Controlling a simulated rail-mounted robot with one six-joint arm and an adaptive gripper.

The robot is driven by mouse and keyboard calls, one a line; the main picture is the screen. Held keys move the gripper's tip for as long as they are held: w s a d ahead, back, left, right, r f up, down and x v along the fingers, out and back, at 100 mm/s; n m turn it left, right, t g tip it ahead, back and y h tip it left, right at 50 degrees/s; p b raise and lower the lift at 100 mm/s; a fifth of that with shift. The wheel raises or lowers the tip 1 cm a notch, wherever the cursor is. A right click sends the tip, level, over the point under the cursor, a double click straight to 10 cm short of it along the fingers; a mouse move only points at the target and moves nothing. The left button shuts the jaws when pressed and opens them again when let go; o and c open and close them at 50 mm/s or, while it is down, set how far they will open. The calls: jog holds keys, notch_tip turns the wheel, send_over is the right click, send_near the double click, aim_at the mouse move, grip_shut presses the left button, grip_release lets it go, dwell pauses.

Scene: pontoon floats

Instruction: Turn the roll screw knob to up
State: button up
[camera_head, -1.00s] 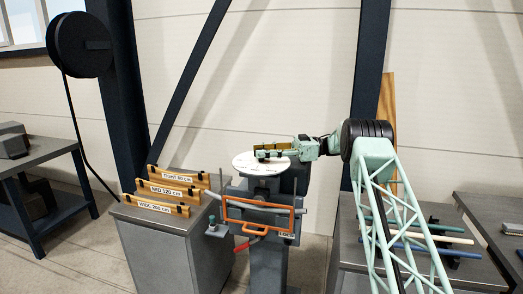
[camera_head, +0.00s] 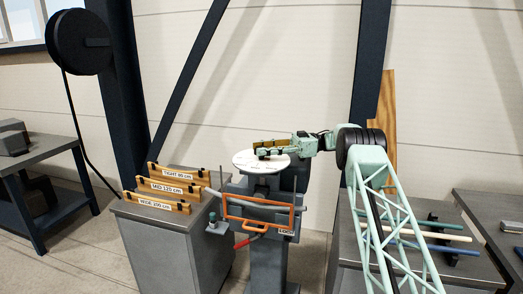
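A pale round disc (camera_head: 248,162) with faint markings lies on top of the dark stand (camera_head: 264,262) in the middle. My gripper (camera_head: 262,148) reaches in from the right, lying nearly level over the disc's far part. Its fingers point left, and a brown bar-like part shows along their upper side. Whether the fingers touch the disc, or hold anything, is not clear at this size. I cannot make out for sure which part is the roll screw knob.
An orange frame (camera_head: 262,231), a grey tube and a red handle (camera_head: 243,243) are on the stand's front. A grey cabinet (camera_head: 158,241) with several labelled yellow bars stands left. A bench (camera_head: 472,272) with coloured rods stands right. Dark posts and braces rise behind.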

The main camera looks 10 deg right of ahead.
jog(key=o, duration=0.3)
jog(key=shift+a, duration=0.1)
jog(key=shift+w+d, duration=0.2)
jog(key=shift+d, duration=3.65)
